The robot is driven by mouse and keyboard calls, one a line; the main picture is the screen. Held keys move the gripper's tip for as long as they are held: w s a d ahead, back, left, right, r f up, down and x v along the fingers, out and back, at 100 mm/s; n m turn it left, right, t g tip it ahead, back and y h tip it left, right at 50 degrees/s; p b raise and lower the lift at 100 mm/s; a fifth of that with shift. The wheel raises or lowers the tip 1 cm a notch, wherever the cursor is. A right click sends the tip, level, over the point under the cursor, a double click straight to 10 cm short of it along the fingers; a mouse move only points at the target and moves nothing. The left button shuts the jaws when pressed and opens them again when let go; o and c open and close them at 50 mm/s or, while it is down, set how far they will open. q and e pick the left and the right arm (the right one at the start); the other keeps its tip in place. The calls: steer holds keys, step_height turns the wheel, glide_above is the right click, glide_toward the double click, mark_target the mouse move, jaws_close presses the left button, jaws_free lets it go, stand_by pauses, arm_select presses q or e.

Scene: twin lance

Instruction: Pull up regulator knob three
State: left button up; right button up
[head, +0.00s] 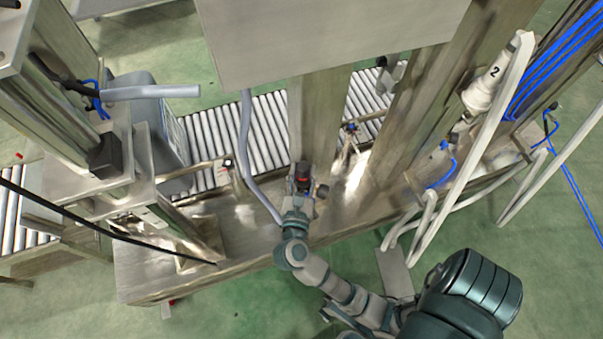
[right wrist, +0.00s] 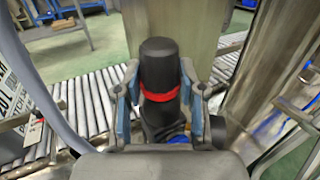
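A black regulator knob with a red ring stands upright in the right wrist view (right wrist: 160,88). In the head view its red and black top (head: 303,172) shows small at the foot of a metal post. My right gripper (head: 302,190) is at the knob. In the right wrist view the fingers of my right gripper (right wrist: 160,90) stand on both sides of the knob, very close to it. I cannot tell whether they touch it. No number shows on this knob. My left gripper is not in view.
The metal post (head: 315,115) rises right behind the knob. A grey hose (head: 250,160) runs down close to my right gripper. Roller conveyors (head: 268,130) lie behind. A white cylinder marked 2 (head: 483,88) and blue hoses (head: 548,60) are at the right.

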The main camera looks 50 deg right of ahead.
mark_target(301, 178)
steer(key=o, duration=0.4)
steer(key=shift+w+d+r, duration=0.1)
steer(key=shift+w+r, duration=0.05)
steer(key=shift+w, duration=0.05)
steer(key=shift+s, duration=0.1)
steer(key=v, duration=0.7)
steer(key=shift+s+a, duration=0.1)
steer(key=shift+a, duration=0.15)
